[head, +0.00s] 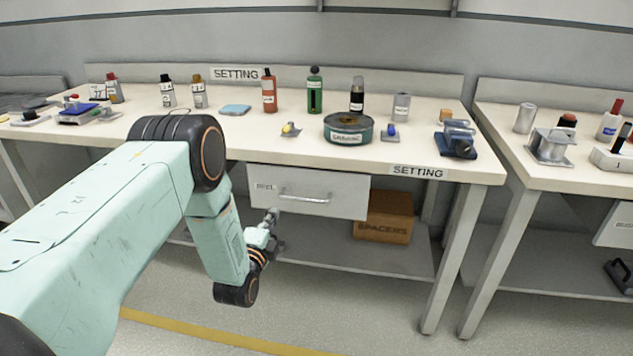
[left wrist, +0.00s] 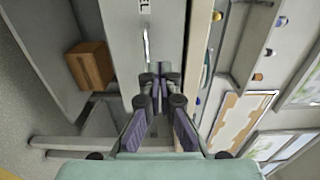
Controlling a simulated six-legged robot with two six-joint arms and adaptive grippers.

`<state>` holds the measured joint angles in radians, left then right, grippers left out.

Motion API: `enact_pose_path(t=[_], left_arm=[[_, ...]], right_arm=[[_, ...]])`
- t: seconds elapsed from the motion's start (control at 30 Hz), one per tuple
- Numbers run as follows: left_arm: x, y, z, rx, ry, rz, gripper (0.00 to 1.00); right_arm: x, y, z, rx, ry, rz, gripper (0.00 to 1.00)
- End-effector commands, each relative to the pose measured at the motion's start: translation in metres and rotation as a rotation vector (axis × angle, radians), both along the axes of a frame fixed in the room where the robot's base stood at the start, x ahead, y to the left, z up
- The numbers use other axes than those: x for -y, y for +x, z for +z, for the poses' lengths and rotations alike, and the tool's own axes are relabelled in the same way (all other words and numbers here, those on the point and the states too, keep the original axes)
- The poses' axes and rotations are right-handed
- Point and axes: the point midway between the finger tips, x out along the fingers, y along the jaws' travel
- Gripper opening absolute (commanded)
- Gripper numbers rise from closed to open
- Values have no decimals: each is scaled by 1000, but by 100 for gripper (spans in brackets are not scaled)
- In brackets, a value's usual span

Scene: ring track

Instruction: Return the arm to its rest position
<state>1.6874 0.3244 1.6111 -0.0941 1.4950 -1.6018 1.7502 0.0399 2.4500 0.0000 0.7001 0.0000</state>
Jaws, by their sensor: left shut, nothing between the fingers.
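My left arm comes in from the left in the head view, bent down at the elbow. My left gripper (head: 272,217) is in front of the bench, just below the closed drawer (head: 308,192) and left of its handle. In the left wrist view the gripper (left wrist: 160,70) has its fingertips together with nothing between them. The drawer front (left wrist: 120,40) and its handle (left wrist: 146,47) lie beyond the fingertips in that view. I cannot tell whether the gripper touches the drawer. My right gripper is not in view.
The setting bench (head: 300,147) holds bottles, a round green tin (head: 348,128) and small parts. A box marked spacers (head: 383,217) stands on the shelf underneath. A second bench (head: 550,180) stands to the right. The floor in front is clear.

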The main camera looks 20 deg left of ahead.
Motion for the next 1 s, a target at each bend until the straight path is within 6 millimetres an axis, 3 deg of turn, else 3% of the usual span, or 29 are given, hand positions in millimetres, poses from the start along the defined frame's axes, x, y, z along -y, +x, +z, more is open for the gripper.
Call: enact_pose_path(t=[0.27, 0.37, 0.47, 0.57, 0.73, 0.87, 1.0], left_arm=[[1, -2, -5, 2, -106, 1, 0], [3, -10, -26, -47, -300, 18, 0], [14, -36, -63, -150, -546, 67, 0], [34, -72, -99, -274, -785, 147, 0], [77, -159, -148, -504, -1145, 373, 0], [107, -236, -166, -663, -1328, 598, 0], [133, -323, -166, -812, -1424, 857, 0]], right_arm=[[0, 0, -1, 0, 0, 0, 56], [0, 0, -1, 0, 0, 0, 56], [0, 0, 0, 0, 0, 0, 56], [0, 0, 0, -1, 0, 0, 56], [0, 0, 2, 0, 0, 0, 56], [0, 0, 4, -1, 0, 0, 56], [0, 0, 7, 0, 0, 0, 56]])
